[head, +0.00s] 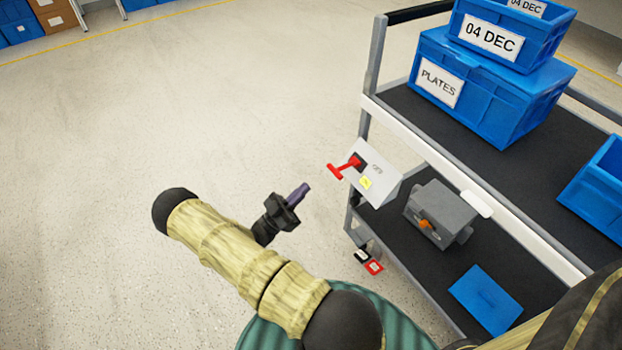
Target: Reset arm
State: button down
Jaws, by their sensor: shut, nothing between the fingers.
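My gripper (301,191) is at the end of my arm, left of the cart. Its narrow purple-grey fingers are together and empty, pointing up and to the right. A red rotary switch handle (343,168) sticks out from a light grey switch box (377,179) with a yellow label. The box is on the near left end of the cart. My gripper is apart from the handle, a little below and to its left in the picture.
The cart (371,98) has two dark shelves. Blue crates (480,110) stand on top. A grey box with an orange knob (440,215) and a flat blue piece (486,299) are on the lower shelf.

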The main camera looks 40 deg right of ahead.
jog(key=shift+a+f, duration=0.35)
jog(key=shift+a, duration=0.1)
